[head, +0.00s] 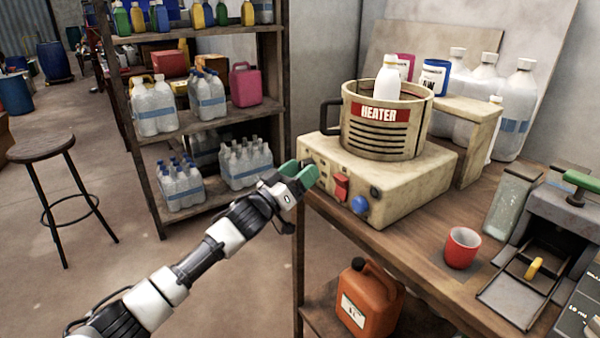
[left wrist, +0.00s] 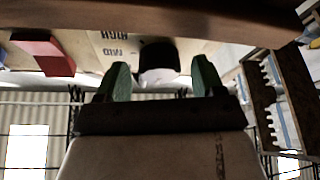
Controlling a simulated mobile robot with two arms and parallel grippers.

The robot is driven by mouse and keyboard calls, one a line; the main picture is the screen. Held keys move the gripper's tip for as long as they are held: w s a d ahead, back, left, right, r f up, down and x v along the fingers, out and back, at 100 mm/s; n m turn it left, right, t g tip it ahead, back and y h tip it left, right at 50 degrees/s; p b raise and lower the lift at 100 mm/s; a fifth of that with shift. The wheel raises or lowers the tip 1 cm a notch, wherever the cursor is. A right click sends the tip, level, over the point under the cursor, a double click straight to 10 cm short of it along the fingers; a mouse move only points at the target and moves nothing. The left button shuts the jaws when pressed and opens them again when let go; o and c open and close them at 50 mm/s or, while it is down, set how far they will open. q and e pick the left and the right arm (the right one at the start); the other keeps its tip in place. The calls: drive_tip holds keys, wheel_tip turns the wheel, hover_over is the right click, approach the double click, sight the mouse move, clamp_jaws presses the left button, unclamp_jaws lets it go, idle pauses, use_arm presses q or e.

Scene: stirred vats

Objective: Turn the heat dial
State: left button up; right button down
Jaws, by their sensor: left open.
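The heater (head: 430,190) is a worn cream box on the wooden table, with a round slatted drum labelled HEATER on top. A red switch (head: 341,187), a blue knob (head: 360,205) and a small dark knob (head: 375,191) show on it. My left gripper (head: 302,173) is at the left end of its front, hiding part of that face. In the left wrist view, a dark dial (left wrist: 158,54) beside printed HIGH and MID marks sits just beyond the open green fingers (left wrist: 160,75), roughly between them. Contact cannot be told. My right gripper is not in view.
A red cup (head: 462,248) and a grey machine (head: 540,240) stand on the table to the right. A white bottle (head: 387,78) stands in the drum. A bottle shelf (head: 215,118) is behind my left arm. An orange jug (head: 368,300) is below the tabletop.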

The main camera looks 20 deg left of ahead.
use_arm(q)
drive_tip(key=c, duration=0.9)
drive_tip(key=shift+c, duration=0.2)
